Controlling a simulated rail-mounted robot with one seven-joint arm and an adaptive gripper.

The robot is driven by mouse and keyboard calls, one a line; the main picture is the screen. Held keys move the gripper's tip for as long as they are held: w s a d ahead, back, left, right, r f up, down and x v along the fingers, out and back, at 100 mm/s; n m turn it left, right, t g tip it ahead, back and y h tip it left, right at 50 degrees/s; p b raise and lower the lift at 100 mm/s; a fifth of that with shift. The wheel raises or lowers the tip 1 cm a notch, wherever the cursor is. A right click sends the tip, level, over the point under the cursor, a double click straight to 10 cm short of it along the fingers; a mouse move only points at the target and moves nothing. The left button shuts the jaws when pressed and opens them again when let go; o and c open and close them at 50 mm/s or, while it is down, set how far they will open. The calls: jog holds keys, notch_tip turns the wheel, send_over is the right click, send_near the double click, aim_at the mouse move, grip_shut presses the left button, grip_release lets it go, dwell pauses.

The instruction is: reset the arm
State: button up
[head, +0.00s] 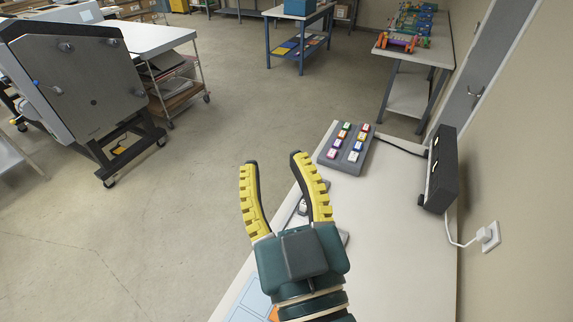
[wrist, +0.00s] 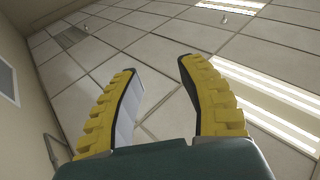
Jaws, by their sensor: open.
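My gripper (head: 272,165) is open and empty, held above the left edge of the white table (head: 405,255) in the head view. Its two curved yellow fingers point up and away, apart from each other. In the wrist view the gripper (wrist: 158,65) also shows open, with nothing between the fingers.
A grey button panel (head: 347,148) with several coloured buttons sits at the table's far end. A black box (head: 440,170) stands by the right wall, cabled to a wall socket (head: 488,237). A large grey machine (head: 80,80) stands at left. The floor between is clear.

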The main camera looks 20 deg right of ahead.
jog(key=shift+m+t, duration=0.4)
jog(key=shift+t, duration=0.5)
jog(key=s+r, duration=0.2)
jog(key=r, duration=0.2)
jog(key=shift+s+d+r, duration=0.3)
jog(key=shift+s+d, duration=0.05)
jog(key=shift+s, duration=0.05)
notch_tip(320, 180, up, 17)
jog(key=p, duration=1.6)
jog(key=shift+f+p, duration=0.2)
jog(key=shift+p, duration=0.2)
jog(key=o, duration=0.3)
